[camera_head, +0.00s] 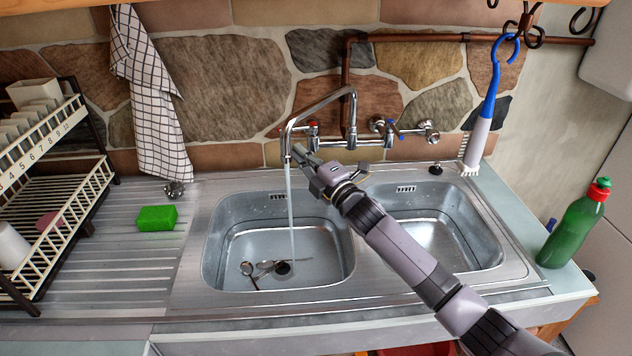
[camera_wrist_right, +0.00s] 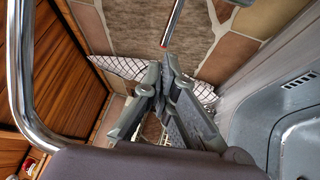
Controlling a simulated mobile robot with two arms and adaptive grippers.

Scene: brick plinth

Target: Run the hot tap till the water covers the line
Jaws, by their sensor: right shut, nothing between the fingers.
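The mixer tap's chrome spout (camera_head: 322,98) hangs over the left basin (camera_head: 222,235). A thin stream of water (camera_head: 291,205) falls from it to the basin floor. My right gripper (camera_head: 298,152) is shut and empty, close beside the stream and below the hot handle.
Several spoons (camera_head: 262,267) lie by the dark drain (camera_head: 283,268). A green sponge (camera_head: 157,218) and dish rack (camera_head: 60,190) are at left. The cold handle (camera_head: 395,130), hanging brush (camera_head: 480,130) and green bottle (camera_head: 575,228) are at right. My arm crosses the right basin (camera_head: 465,235).

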